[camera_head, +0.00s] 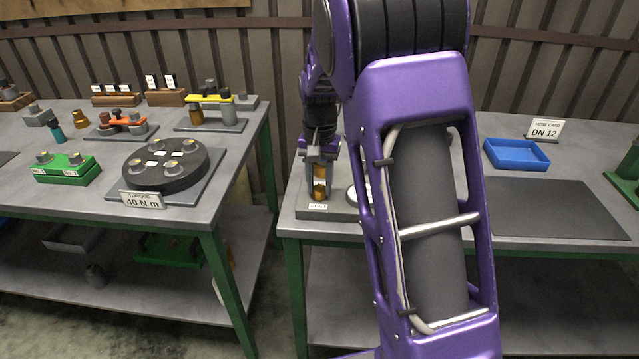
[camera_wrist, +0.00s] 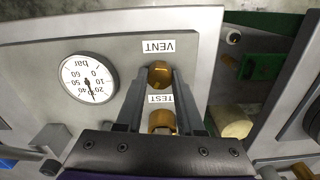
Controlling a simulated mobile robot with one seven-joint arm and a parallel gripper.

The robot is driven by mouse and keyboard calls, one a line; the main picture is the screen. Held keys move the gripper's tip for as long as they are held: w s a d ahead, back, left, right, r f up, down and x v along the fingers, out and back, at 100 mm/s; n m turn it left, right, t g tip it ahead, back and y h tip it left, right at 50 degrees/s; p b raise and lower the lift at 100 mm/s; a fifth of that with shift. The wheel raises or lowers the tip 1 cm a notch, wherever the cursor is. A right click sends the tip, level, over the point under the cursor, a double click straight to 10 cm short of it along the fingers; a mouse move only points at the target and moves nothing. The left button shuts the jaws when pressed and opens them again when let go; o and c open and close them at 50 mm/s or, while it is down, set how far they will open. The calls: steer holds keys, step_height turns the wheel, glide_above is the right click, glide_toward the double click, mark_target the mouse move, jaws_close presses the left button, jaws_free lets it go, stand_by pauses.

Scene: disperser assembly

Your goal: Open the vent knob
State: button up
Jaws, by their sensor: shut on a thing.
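The vent knob (camera_wrist: 160,75) is a round brass knob just by the VENT label (camera_wrist: 159,46) on a grey panel, both upside down in the wrist view. My gripper (camera_wrist: 162,80) reaches in from below, one finger on each side of this knob, and is shut on it. A second brass knob (camera_wrist: 162,121) by the TEST label (camera_wrist: 160,98) lies between the fingers nearer the palm. In the head view my gripper (camera_head: 319,184) points down over the panel (camera_head: 345,214) at the right bench's left end. How far the knob is turned is not clear.
A bar gauge (camera_wrist: 89,79) sits on the panel beside the knobs, its needle off zero. A blue tray (camera_head: 517,154), a dark mat (camera_head: 553,209) and a DN 12 card (camera_head: 545,129) are on the right bench. The left bench (camera_head: 230,165) is separated by a gap.

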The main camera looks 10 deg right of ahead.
jaws_close()
steer(key=n+p, duration=0.1)
steer(key=n, duration=0.4)
steer(key=shift+r+p, duration=0.1)
steer(key=shift+p, duration=0.3)
steer(key=n+p, duration=0.1)
steer(key=n, duration=0.4)
steer(key=shift+p, duration=0.4)
steer(key=n+p, duration=0.2)
steer(key=n, duration=0.3)
steer(key=shift+n, duration=0.4)
steer(key=n+p, duration=0.2)
steer(key=n, duration=0.3)
steer(key=shift+n+p, duration=0.35)
steer(key=shift+n, duration=0.05)
